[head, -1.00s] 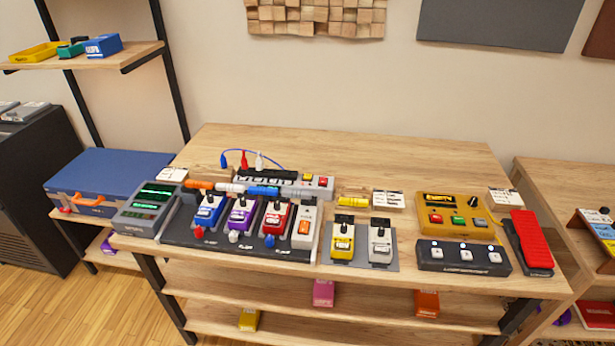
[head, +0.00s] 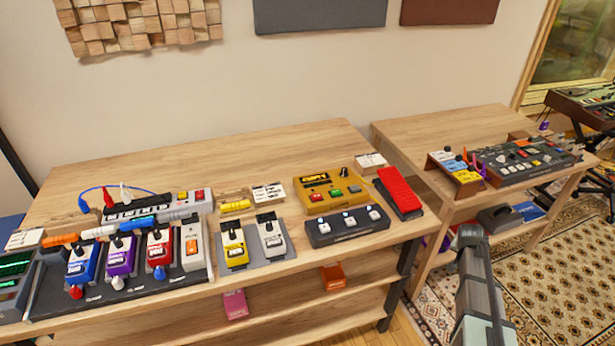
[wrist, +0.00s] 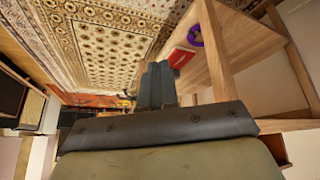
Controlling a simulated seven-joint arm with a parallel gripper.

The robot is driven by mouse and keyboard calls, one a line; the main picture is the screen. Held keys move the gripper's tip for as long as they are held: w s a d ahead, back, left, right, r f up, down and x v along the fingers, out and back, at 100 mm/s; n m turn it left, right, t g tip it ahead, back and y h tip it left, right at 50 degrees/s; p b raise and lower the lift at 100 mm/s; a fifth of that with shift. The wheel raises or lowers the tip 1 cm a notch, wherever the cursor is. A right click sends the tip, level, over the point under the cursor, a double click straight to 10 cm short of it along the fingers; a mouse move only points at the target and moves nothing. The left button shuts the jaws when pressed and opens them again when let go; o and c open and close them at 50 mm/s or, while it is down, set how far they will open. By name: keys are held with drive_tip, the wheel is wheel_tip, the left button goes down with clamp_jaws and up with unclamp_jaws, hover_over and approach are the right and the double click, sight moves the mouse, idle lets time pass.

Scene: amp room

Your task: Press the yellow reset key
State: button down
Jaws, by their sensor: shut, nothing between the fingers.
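A small yellow key (head: 183,195) sits beside a red key (head: 198,195) on the right end of the power strip (head: 150,208), at the back of the pedal table. A yellow box (head: 299,201) with a display, a knob and small coloured buttons stands farther right. A small wedge-shaped console (head: 441,160) on the right table also has a yellow patch. No reset lettering is readable, so I cannot tell which is the reset key. My gripper (head: 470,233) is at the lower right, apart from all of them. In the wrist view its fingers (wrist: 158,82) are shut and empty.
Pedals in blue, purple and red stand on a dark board at front left. Yellow and white pedals (head: 271,239), a black footswitch (head: 347,230) and a red pedal (head: 398,190) stand farther right. A mixer (head: 522,158) is on the right table.

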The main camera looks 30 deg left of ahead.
drive_tip(key=w+a+r+t, duration=0.2)
drive_tip(key=w+a+r, duration=0.2)
drive_tip(key=w+r, duration=0.5)
drive_tip(key=w+a+r+t, duration=0.2)
drive_tip(key=w+a+r, duration=0.25)
drive_tip(key=r, duration=0.85)
drive_tip(key=w+a+r+n+y, duration=0.1)
drive_tip(key=a+r, duration=0.2)
drive_tip(key=a, duration=0.6)
drive_tip(key=a+r+n, duration=0.1)
drive_tip(key=a+r, duration=0.3)
drive_tip(key=a, duration=0.5)
drive_tip(key=s+a+n, duration=0.2)
drive_tip(key=s+a, duration=0.4)
drive_tip(key=a, duration=0.6)
drive_tip(key=s+a+n, duration=0.1)
drive_tip(key=s+a, duration=0.4)
drive_tip(key=a, duration=0.7)
drive_tip(key=s+a+n, duration=0.2)
drive_tip(key=s+a, duration=0.4)
drive_tip(key=a, duration=0.6)
drive_tip(key=s+a+r+n, duration=0.1)
drive_tip(key=s+a+n, duration=0.1)
drive_tip(key=s+a, duration=1.1)
drive_tip(key=s+a+r+n, duration=0.1)
drive_tip(key=s+a+n, duration=0.1)
drive_tip(key=s+a, duration=1.1)
drive_tip(key=s, duration=0.5)
drive_tip(key=shift+r+y, duration=0.25)
drive_tip(key=shift+y, duration=0.05)
